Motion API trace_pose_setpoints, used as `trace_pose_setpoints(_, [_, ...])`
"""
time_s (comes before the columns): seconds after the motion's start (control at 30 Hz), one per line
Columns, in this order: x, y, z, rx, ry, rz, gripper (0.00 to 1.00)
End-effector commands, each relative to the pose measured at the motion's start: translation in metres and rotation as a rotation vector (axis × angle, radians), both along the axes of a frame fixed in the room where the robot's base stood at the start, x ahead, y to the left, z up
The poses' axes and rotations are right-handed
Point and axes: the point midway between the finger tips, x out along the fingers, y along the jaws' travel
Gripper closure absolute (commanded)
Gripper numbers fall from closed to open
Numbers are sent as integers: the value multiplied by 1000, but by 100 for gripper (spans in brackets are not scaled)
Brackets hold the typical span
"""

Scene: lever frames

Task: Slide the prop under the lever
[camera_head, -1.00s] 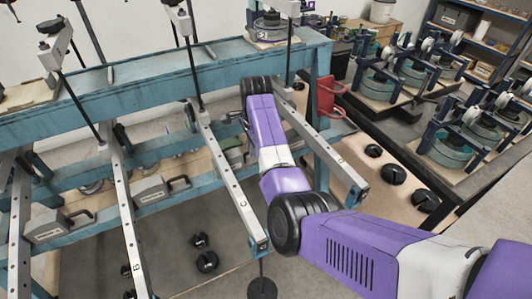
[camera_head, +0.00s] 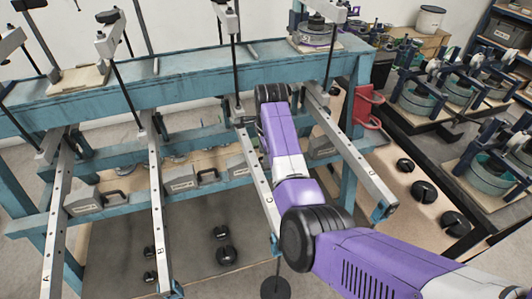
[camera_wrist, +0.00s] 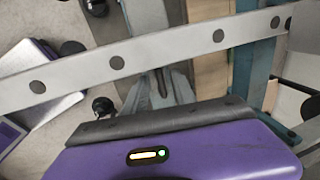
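Several long pale levers with holes stick out from the teal bench, among them lever A (camera_head: 47,270), lever B (camera_head: 157,205), lever C (camera_head: 268,185) and lever D (camera_head: 365,167). Grey blocks with black handles (camera_head: 95,202) (camera_head: 192,180) stand on the lower shelf; I cannot tell whether one is the prop. My purple arm reaches in between levers C and D, and its far end hides my fingers. In the wrist view, my purple gripper housing (camera_wrist: 175,150) fills the bottom, close to a holed lever bar (camera_wrist: 140,55).
The teal bench beam (camera_head: 170,92) and its legs bound the reach. Black weights (camera_head: 226,256) lie on the floor under the levers, and a hanging weight (camera_head: 275,288) is below lever C. More weights (camera_head: 423,191) and a red bracket (camera_head: 366,105) are at the right.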

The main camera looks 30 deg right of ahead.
Motion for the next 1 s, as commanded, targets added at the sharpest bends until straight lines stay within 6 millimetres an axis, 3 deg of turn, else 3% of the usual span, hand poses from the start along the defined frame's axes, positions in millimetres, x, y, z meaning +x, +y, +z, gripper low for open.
trace_pose_setpoints(0.27, [-1,-1,5,-2,-2,-2,67])
trace_pose_setpoints(0.7, [-12,4,66,-1,-2,0,67])
trace_pose_setpoints(1.0, [-15,4,77,-1,0,0,67])
